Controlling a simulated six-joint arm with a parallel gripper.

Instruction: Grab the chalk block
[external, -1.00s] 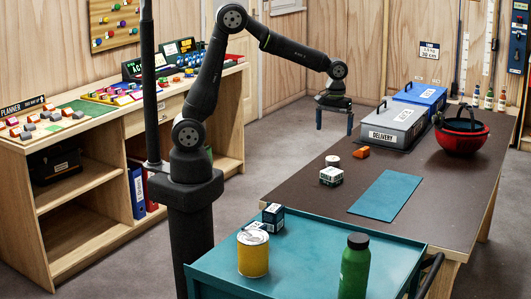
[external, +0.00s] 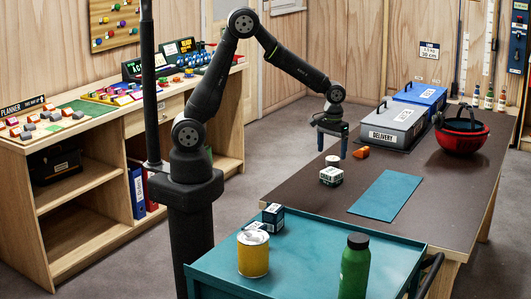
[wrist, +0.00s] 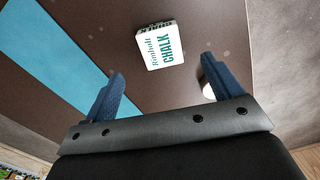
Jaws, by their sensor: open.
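My gripper (external: 332,149) is above the table on the far side of the chalk block, with blue fingers pointing down. In the wrist view my gripper (wrist: 162,72) is open and empty, its fingers apart from the block.
A white round item (external: 332,160) stands just behind the block, partly hidden by a finger in the wrist view. An orange piece (external: 361,152) lies right of it. A teal mat (external: 387,195) is to the right. A similar box (external: 273,216) sits on the teal cart (external: 215,263).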

